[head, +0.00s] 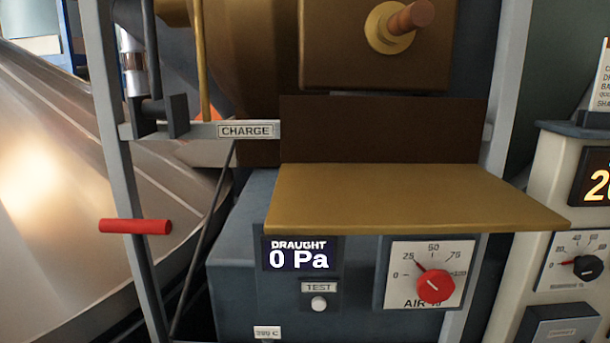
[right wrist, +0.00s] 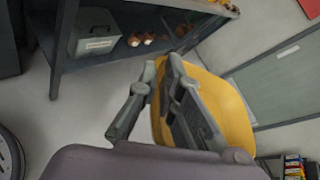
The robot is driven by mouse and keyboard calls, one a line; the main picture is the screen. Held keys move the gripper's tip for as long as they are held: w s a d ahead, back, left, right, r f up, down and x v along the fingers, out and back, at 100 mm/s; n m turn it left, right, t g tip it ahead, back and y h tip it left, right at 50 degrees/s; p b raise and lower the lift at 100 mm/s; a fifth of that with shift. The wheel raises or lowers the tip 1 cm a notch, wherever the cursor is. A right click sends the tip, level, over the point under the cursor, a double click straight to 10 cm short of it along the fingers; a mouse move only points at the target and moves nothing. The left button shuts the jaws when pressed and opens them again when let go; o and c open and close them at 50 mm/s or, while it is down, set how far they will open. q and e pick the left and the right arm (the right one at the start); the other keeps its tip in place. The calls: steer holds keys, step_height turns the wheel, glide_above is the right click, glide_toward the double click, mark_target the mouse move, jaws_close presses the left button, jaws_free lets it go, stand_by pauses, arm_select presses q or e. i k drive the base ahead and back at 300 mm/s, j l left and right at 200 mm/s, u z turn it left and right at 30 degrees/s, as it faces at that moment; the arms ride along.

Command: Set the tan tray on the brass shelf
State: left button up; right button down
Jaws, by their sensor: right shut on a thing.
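The brass shelf (head: 415,198) is a flat gold plate sticking out below a brown panel in the head view, and its top is bare. The tan tray (right wrist: 228,98) shows in the right wrist view as a yellow-orange rounded shape, seen tilted and partly hidden by the fingers. My right gripper (right wrist: 162,75) is shut on the tray and holds it above the floor, away from the shelf. Neither the tray nor my right gripper shows in the head view. My left gripper is in no view.
Below the shelf are a draught display (head: 299,254), a test button (head: 319,304) and a red air dial (head: 435,286). A red handle (head: 136,226) juts out at the left. In the wrist view a dark workbench (right wrist: 130,62) holds a grey box (right wrist: 97,34); open floor lies below.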

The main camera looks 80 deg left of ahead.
mark_target(402, 188)
steer(key=k+j+u, duration=0.15)
steer(key=u, duration=0.3)
steer(key=k+j+u, duration=0.25)
steer(key=u, duration=0.2)
steer(key=k+j+u, duration=0.25)
steer(key=u, duration=0.2)
steer(key=k+j+u, duration=0.15)
steer(key=j, duration=0.15)
